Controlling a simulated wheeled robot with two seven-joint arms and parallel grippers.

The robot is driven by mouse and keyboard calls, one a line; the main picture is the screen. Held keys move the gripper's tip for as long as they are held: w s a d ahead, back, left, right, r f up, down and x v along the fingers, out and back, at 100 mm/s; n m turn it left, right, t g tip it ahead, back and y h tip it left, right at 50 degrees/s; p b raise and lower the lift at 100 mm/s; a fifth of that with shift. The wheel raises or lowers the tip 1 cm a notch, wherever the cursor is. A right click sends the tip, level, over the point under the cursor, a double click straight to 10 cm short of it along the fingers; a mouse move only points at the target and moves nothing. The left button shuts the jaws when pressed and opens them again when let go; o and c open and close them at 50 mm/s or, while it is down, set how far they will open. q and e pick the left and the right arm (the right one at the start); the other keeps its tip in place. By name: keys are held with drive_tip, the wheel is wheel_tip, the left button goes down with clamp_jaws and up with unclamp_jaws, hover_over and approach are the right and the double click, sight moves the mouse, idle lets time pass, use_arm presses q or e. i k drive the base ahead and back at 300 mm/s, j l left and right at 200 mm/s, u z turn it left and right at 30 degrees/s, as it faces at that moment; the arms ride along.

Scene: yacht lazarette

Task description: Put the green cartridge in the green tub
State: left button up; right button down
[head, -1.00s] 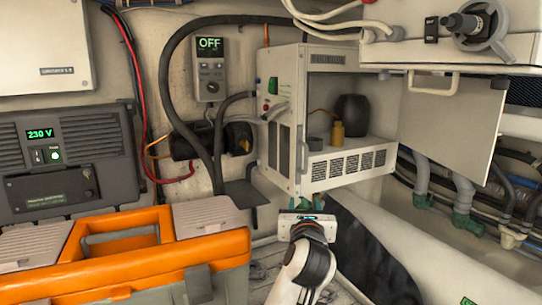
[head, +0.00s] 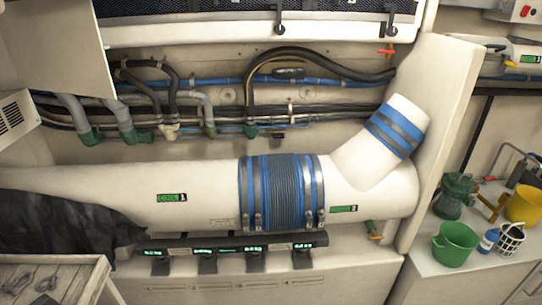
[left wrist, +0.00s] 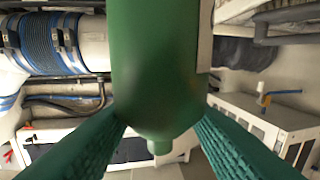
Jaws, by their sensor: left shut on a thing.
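The green cartridge (left wrist: 155,60) fills the middle of the left wrist view, large and close, with a rounded end and a small nub. My left gripper (left wrist: 160,118) is shut on it, with a green textured finger on each side. Its upper part runs out of the picture. The green tub (head: 455,246) stands upright on the white counter at the right of the head view, its open top facing up. Neither the cartridge nor any gripper shows in the head view.
A yellow tub (head: 523,207), a dark green lidded container (head: 453,196), a blue bottle (head: 489,240) and a white basket (head: 510,239) crowd the counter (head: 430,283) around the green tub. A tall cream panel (head: 445,130) stands left of the counter. A large white duct (head: 205,190) crosses the middle.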

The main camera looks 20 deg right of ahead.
sight(442, 255)
drive_tip(key=i+l+z, duration=0.25)
drive_tip(key=i+l, duration=0.15)
drive_tip(key=i, duration=0.2)
drive_tip(key=z, duration=3.05)
